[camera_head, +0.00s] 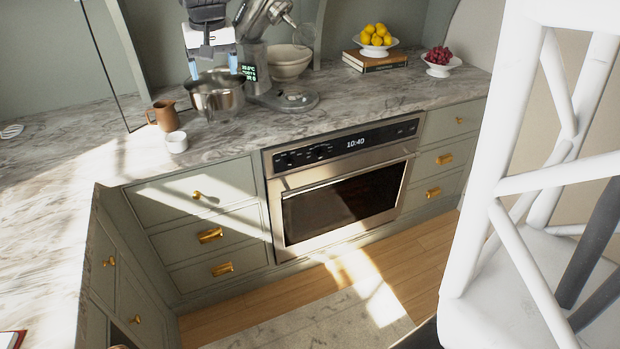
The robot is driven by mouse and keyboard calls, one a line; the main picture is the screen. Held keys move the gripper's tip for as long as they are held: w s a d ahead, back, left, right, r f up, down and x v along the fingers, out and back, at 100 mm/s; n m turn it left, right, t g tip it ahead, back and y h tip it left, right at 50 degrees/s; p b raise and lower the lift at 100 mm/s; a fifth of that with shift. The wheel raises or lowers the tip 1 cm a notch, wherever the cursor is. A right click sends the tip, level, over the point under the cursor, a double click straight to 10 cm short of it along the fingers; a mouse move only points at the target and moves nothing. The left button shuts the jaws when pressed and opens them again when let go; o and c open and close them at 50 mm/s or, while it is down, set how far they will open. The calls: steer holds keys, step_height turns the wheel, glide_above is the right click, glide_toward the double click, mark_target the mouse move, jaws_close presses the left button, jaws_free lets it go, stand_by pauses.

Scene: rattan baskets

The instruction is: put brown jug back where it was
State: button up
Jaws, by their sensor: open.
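The brown jug (164,116) stands upright on the marble counter at the left, with its handle toward the left. A small white cup (177,142) stands just in front of it. My gripper (213,68) is at the top of the view, pointing down with its two fingers apart. It is empty and appears above the steel mixing bowl (217,100), to the right of the jug and apart from it.
A stand mixer (258,75) with a white bowl (288,62) behind it stands right of the steel bowl. Lemons (375,35) on books (375,61) and grapes (438,56) are farther right. A white chair (530,180) fills the right side. Counter left of the jug is mostly clear.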

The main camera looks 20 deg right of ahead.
steer(key=s+d+f, duration=0.2)
steer(key=s+f, duration=0.2)
steer(key=s, duration=0.8)
steer(key=s+d+f, duration=0.3)
steer(key=s+f, duration=0.1)
steer(key=s, duration=0.9)
steer(key=s+d+f, duration=0.2)
steer(key=s+f, duration=0.2)
steer(key=s, duration=0.8)
steer(key=shift+s+d+f, duration=0.2)
steer(key=shift+s+f, duration=0.1)
steer(key=shift+f, duration=0.05)
